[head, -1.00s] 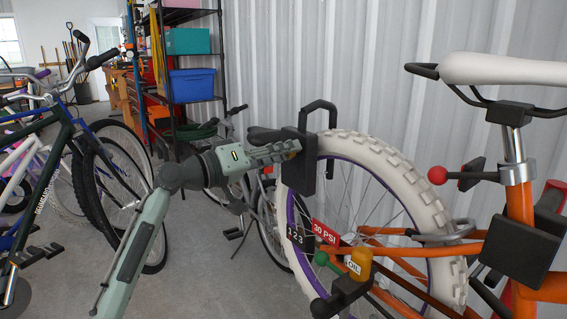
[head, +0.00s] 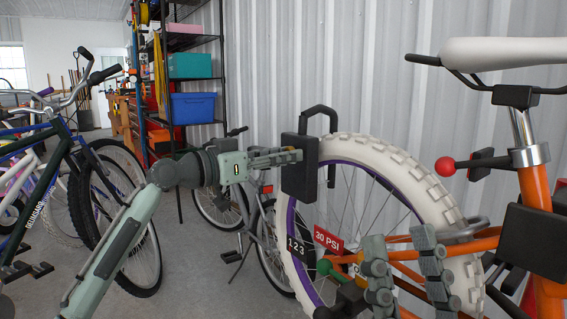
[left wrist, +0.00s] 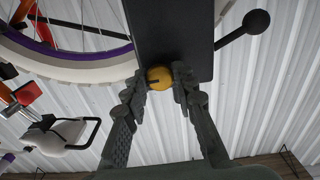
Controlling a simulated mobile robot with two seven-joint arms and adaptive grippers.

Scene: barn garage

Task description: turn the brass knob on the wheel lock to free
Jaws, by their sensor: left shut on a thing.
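The wheel lock is a black box (head: 299,168) with a black shackle over the white tyre in the head view. Its dark body (left wrist: 175,35) fills the top middle of the left wrist view. The round brass knob (left wrist: 160,77) shows at the lock's near end, with a dark mark on its face. My left gripper (left wrist: 163,85) is shut on the knob, one finger on each side. In the head view my left gripper (head: 298,156) meets the lock's left side, and the knob is hidden. My right gripper (head: 402,240) is open and empty, in front of the wheel's lower right.
An orange bike frame (head: 537,185) with a white saddle and a red-ball lever (head: 446,166) stands at right. A red 30 PSI tag (head: 328,240) and a 123 tag (head: 297,248) hang by the wheel. Other bikes crowd the left.

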